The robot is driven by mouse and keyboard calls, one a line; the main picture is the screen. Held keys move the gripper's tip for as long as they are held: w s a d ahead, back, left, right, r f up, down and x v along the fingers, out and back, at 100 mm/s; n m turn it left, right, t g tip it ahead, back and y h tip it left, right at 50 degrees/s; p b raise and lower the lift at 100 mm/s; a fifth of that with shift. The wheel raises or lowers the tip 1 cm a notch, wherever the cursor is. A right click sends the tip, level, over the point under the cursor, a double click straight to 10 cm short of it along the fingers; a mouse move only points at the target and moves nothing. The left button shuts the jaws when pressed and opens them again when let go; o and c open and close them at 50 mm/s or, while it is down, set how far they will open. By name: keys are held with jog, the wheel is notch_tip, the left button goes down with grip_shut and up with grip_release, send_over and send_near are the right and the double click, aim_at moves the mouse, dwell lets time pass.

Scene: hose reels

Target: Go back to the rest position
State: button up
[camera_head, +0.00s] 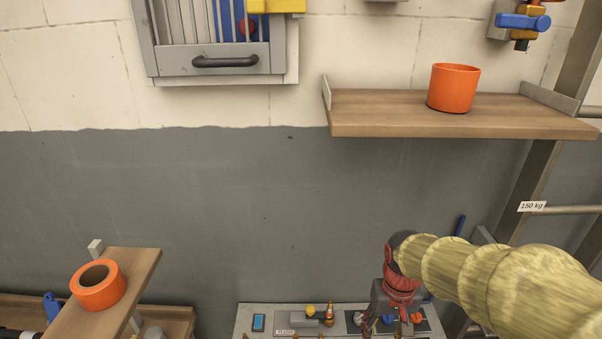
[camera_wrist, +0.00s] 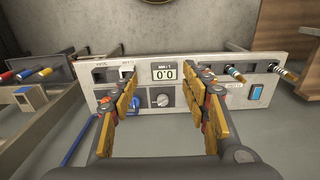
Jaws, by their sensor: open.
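My gripper (camera_head: 392,312) is at the lower right of the head view, at the end of my arm in its pale yellow sleeve. It points down over a light control panel (camera_head: 262,309). In the wrist view my gripper (camera_wrist: 163,90) shows its two yellow-padded fingers spread apart, with nothing between them.
An orange cup (camera_head: 453,88) stands on the wooden wall shelf (camera_head: 400,126) at upper right. An orange ring-shaped roll (camera_head: 98,286) lies on a lower left shelf (camera_head: 137,263). A grey-framed cabinet (camera_head: 222,66) hangs at upper left. A metal frame stands at right. The middle wall is clear.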

jog(key=s+r+t+b, duration=0.5)
jog(key=s+b, duration=0.2)
jog(key=s, duration=0.5)
jog(key=shift+s+r+b, duration=0.2)
jog(key=shift+s+b, duration=0.05)
jog(key=shift+b, duration=0.1)
jog(key=shift+w, duration=0.1)
dwell(1.3)
